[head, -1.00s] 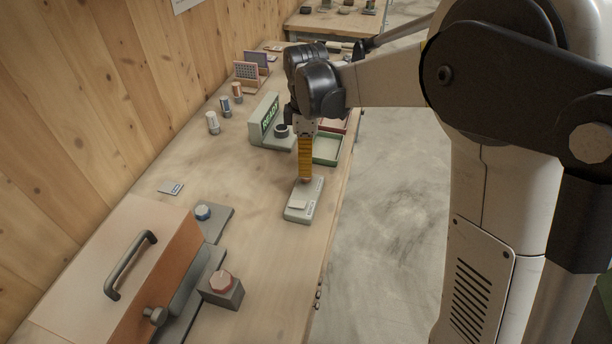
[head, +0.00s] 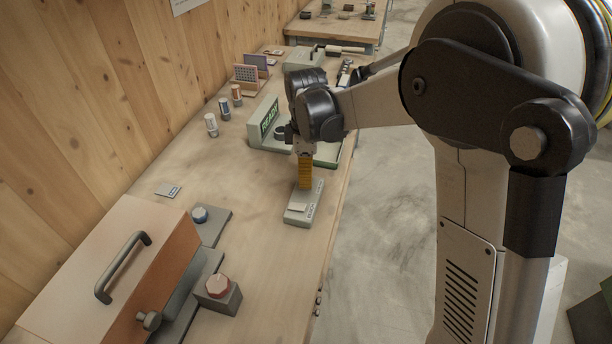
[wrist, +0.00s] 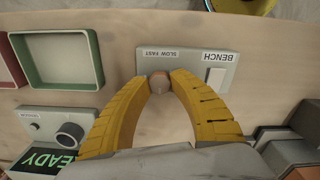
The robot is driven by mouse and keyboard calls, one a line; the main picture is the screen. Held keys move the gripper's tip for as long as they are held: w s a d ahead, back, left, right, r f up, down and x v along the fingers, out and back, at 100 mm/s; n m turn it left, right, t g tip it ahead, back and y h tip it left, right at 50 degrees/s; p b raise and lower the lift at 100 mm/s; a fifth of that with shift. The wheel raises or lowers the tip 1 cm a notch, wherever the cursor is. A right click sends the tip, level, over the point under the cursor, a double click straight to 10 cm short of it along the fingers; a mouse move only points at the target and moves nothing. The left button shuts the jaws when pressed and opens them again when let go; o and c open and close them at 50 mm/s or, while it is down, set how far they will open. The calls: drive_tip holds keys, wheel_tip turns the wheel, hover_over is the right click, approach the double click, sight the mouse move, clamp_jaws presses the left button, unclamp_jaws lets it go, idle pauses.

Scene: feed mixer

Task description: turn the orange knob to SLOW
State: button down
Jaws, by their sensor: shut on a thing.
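The orange knob (wrist: 159,84) sits on a grey control box (wrist: 185,88) marked BENCH. A small SLOW FAST label (wrist: 157,54) is beside the knob. My gripper (wrist: 160,77) has its yellow fingers shut on the knob, one on each side. Which way the knob points is not clear. In the head view my gripper (head: 305,187) reaches down to the far end of the box (head: 297,219) and hides the knob. A white rocker or plate (wrist: 215,77) is on the same box.
A READY display unit (head: 268,122) stands behind my gripper, with a green tray (wrist: 58,60) close by.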

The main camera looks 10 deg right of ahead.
drive_tip(key=shift+m, duration=0.3)
drive_tip(key=m+p, duration=0.1)
drive_tip(key=m, duration=0.2)
drive_tip(key=shift+m, duration=0.3)
drive_tip(key=m+p, duration=0.1)
drive_tip(key=m, duration=0.3)
drive_tip(key=shift+m, duration=0.3)
drive_tip(key=m, duration=0.4)
drive_tip(key=shift+p, duration=0.4)
drive_tip(key=shift+m, duration=2.4)
drive_tip(key=c, duration=1.1)
unclamp_jaws()
